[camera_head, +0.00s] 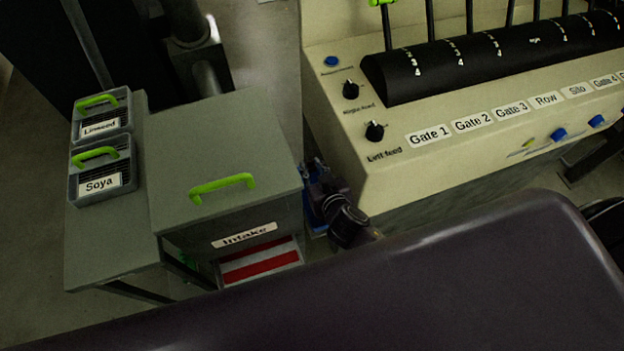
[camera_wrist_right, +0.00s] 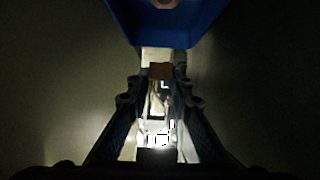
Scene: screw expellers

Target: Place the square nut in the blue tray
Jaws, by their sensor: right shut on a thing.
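My right gripper (camera_head: 318,176) is small and dark in the head view, in the gap between the Intake box and the cream control panel. In the right wrist view its two fingers (camera_wrist_right: 160,88) converge on a small brown block (camera_wrist_right: 160,71). The gripper is shut on this block, which may be the square nut; its shape and any hole are unclear. A blue, bevelled shape (camera_wrist_right: 168,28) fills the top of the wrist view; I cannot tell whether it is the blue tray. My left gripper is out of view.
The grey Intake box (camera_head: 225,160) has a green handle. Linseed (camera_head: 101,113) and Soya (camera_head: 102,174) bins stand left of it. The control panel (camera_head: 440,150) with levers and knobs is at the right. A red-and-white striped patch (camera_head: 260,264) lies below the Intake label.

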